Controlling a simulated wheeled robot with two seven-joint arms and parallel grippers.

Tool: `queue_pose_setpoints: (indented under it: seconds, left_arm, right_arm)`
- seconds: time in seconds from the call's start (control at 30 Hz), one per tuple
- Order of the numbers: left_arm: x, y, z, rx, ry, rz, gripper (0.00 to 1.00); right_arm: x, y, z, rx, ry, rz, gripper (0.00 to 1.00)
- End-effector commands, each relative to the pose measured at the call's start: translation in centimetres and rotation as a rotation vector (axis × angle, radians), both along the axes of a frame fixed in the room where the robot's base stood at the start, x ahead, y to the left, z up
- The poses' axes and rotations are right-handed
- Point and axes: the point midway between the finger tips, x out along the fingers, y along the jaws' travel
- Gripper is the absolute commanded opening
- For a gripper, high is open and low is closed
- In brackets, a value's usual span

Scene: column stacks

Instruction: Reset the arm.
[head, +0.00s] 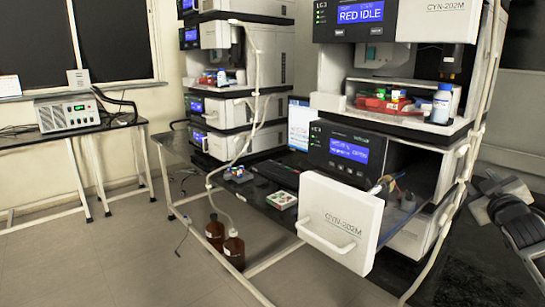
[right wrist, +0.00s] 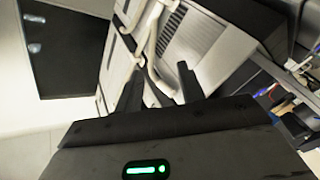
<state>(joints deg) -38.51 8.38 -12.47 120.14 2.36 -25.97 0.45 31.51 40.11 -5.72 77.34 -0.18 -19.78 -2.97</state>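My right arm comes in at the right edge of the head view, beside the right instrument stack. In the right wrist view my right gripper (right wrist: 158,90) shows two dark fingers standing apart with nothing between them. A stack of pale instrument housings lies beyond the fingers; I cannot tell whether any contact exists, but none shows. My left gripper is not in view.
The right column stack (head: 395,125) has a white-fronted drawer (head: 340,222) pulled out over the floor. Another stack (head: 238,70) stands behind left. Brown bottles (head: 234,250) stand on the floor. A side table (head: 70,140) holds a grey device (head: 70,112). Floor at lower left is clear.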

Motion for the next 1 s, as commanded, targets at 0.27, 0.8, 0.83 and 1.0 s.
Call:
queue_pose_setpoints:
  seconds: [0.27,0.8,0.83,1.0]
  left_arm:
    - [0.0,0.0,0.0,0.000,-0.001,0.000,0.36]
    - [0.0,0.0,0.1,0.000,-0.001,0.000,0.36]
    - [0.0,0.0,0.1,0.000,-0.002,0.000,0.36]
    - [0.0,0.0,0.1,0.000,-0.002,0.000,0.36]
  right_arm:
    - [-1.9,5.7,-10.1,0.170,0.170,0.051,0.39]
    - [-22.4,28.6,-30.7,0.518,0.516,0.317,0.39]
    - [-24.0,29.7,-31.1,0.548,0.533,0.323,0.39]
    - [-31.4,34.1,-31.8,0.697,0.602,0.325,0.39]
